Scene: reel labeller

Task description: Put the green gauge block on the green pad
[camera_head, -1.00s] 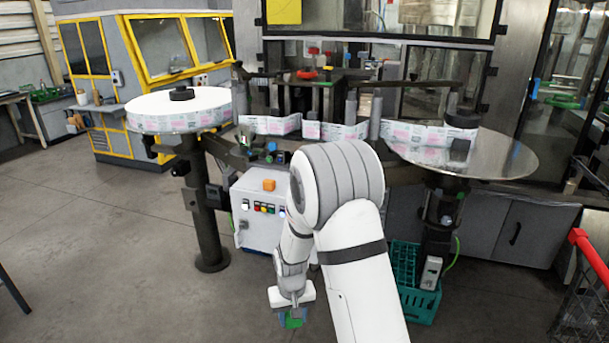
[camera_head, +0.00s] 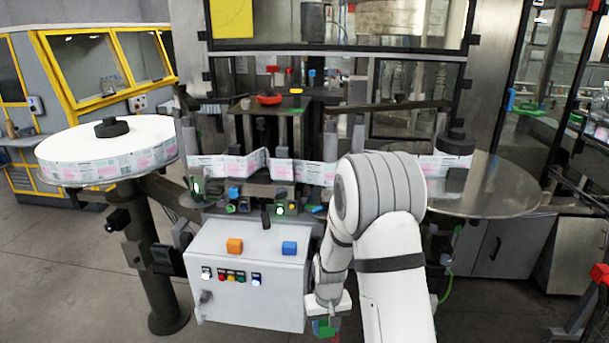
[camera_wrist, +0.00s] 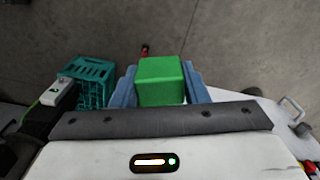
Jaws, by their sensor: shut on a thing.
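The green gauge block (camera_wrist: 160,82) sits between the two blue fingers of my gripper (camera_wrist: 160,88) in the wrist view, which are shut on it. In the head view my gripper (camera_head: 326,327) hangs low at the bottom edge, beside the right side of the white control box (camera_head: 222,305). The block is small and partly hidden there. I cannot make out a green pad for certain; small green spots show on the machine behind the box.
A label reel (camera_head: 105,158) is at left and a round metal plate (camera_head: 490,190) at right. A teal crate (camera_wrist: 92,75) stands on the floor.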

